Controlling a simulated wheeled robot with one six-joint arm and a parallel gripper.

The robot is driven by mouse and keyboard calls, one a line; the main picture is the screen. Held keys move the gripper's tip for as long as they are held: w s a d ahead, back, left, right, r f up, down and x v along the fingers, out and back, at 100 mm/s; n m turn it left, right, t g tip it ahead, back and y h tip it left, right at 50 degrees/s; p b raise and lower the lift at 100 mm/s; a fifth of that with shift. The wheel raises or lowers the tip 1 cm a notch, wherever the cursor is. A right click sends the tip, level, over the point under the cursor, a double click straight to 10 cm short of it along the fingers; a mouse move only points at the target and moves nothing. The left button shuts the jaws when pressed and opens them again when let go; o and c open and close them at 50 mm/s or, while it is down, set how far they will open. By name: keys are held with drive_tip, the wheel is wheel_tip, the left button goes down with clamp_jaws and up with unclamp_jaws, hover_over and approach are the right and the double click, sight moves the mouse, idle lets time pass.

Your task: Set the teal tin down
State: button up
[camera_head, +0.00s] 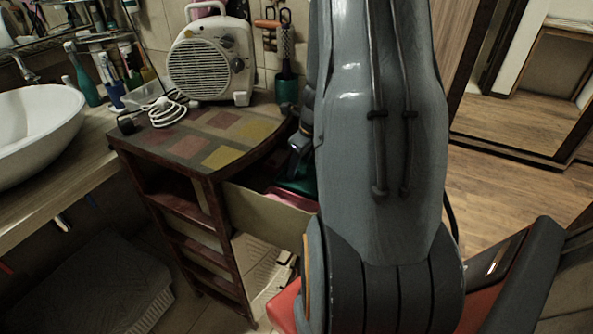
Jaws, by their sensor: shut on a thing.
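The teal tin (298,184) is a dark teal shape just left of my arm, over the open drawer (262,208) of the small cabinet. My gripper (300,152) shows only in part above it and is shut on it. My grey arm hides the right side of the tin and gripper. I cannot tell whether the tin touches the drawer or what lies in it.
A pink-red item (283,197) shows in the drawer. The tiled cabinet top (215,140) bears a white fan heater (212,60) and its coiled cord at the back; its front is clear. A white basin (35,128) stands on the counter at left.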

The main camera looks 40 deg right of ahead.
drive_tip(key=shift+f, duration=0.1)
drive_tip(key=o, duration=1.1)
drive_tip(key=shift+c, duration=0.2)
drive_tip(key=p+v, duration=0.1)
drive_tip(key=v, duration=1.1)
drive_tip(key=shift+d, duration=0.1)
drive_tip(key=shift+r+p, duration=0.25)
drive_tip(key=shift+p, duration=0.1)
